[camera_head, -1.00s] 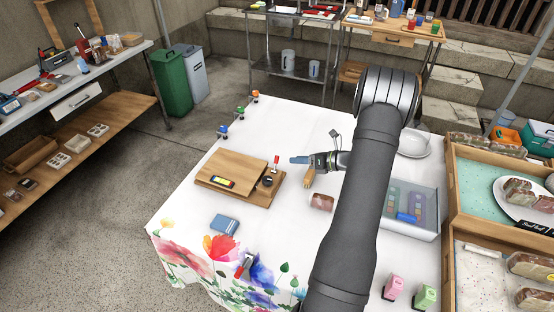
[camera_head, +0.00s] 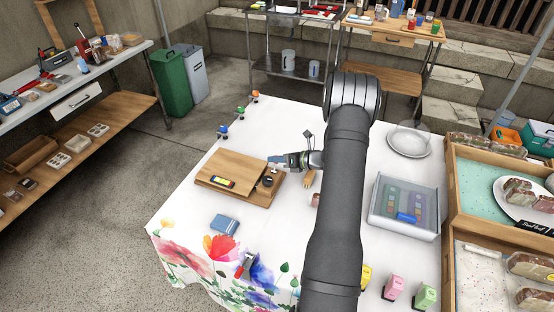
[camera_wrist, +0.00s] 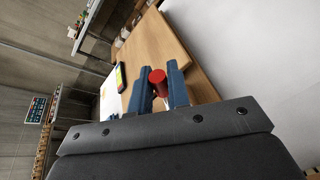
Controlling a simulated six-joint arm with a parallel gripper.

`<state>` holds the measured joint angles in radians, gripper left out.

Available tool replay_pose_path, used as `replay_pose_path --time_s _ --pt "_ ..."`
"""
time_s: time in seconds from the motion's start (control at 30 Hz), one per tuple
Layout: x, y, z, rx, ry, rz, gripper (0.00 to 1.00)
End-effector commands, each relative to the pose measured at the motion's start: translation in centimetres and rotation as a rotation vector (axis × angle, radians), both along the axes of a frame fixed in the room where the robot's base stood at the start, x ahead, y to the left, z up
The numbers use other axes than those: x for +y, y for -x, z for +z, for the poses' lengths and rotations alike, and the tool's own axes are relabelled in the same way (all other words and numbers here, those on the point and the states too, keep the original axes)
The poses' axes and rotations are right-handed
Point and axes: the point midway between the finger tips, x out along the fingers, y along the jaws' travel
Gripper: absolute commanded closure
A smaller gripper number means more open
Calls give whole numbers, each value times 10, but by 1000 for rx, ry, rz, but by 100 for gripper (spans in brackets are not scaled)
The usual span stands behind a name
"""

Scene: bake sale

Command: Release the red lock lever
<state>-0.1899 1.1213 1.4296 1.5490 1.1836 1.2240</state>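A wooden box (camera_head: 232,172) with a flat lid lies on the white cloth, its lid toward the left. The red lock lever (camera_wrist: 157,77) shows in the wrist view as a round red knob between the two blue fingers of my gripper (camera_wrist: 160,86). A gap shows between the fingers, and I cannot tell whether either touches the knob. In the head view my gripper (camera_head: 275,161) is at the box's right back edge and hides the red knob. A dark round knob (camera_head: 267,181) sits on the box just in front of it.
A yellow-and-black device (camera_head: 222,182) lies on the lid. A blue book (camera_head: 224,223) lies in front of the box. Several coloured knobs line the table's back left edge. A clear-lidded case (camera_head: 405,205) and a white plate (camera_head: 409,142) are to the right.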

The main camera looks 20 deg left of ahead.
Motion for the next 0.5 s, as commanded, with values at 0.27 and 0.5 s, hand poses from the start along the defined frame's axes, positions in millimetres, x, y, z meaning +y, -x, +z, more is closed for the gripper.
replay_pose_path --time_s 0.27,0.5 --pt "0 0 0 -5 0 0 100" --pt "0 4 3 -79 -1 0 100"
